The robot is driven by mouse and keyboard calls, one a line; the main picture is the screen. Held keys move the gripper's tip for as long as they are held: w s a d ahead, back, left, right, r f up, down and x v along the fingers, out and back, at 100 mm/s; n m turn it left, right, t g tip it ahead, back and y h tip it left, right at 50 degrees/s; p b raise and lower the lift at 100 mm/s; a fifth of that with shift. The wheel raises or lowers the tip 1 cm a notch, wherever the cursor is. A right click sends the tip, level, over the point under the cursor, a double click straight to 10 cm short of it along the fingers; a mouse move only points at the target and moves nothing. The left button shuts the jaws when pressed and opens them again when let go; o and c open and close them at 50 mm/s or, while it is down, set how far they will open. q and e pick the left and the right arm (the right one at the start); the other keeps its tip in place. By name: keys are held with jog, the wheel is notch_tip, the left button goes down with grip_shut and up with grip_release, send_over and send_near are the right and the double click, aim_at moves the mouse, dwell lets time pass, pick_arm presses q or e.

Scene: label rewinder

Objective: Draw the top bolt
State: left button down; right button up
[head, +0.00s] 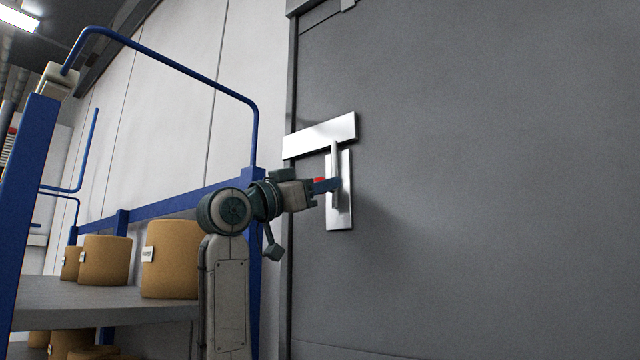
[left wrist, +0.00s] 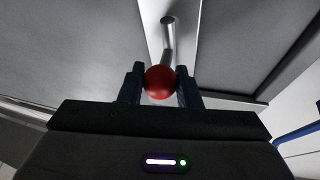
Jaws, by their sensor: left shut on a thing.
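The top bolt (head: 336,160) is a slim metal rod standing upright on a shiny upright plate (head: 341,219) on the grey door. A wide metal strip (head: 319,136) crosses the door's edge just above. My left gripper (head: 326,185) is at the bolt, coming from the left. In the left wrist view the bolt's red ball knob (left wrist: 160,82) sits between the two fingers, and the gripper is shut on it. A metal stem (left wrist: 169,45) runs from the knob towards a round opening. The gripper partly hides the knob in the head view. My right gripper is not in view.
The grey door (head: 480,200) fills the right side, with its frame edge (head: 290,250) beside my arm. At the left a blue-framed rack (head: 25,200) holds several brown rolls (head: 170,258) on a grey shelf (head: 90,300). The space before the door's right part is clear.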

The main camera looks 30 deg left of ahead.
pick_arm(q)
notch_tip(320, 180, down, 4)
jog(key=shift+w+d+r+b, duration=0.1)
jog(key=shift+r+b, duration=0.05)
jog(key=shift+b, duration=0.8)
jog(key=c, duration=1.1)
grip_release()
jog(key=b+v, duration=0.6)
jog(key=v, duration=0.5)
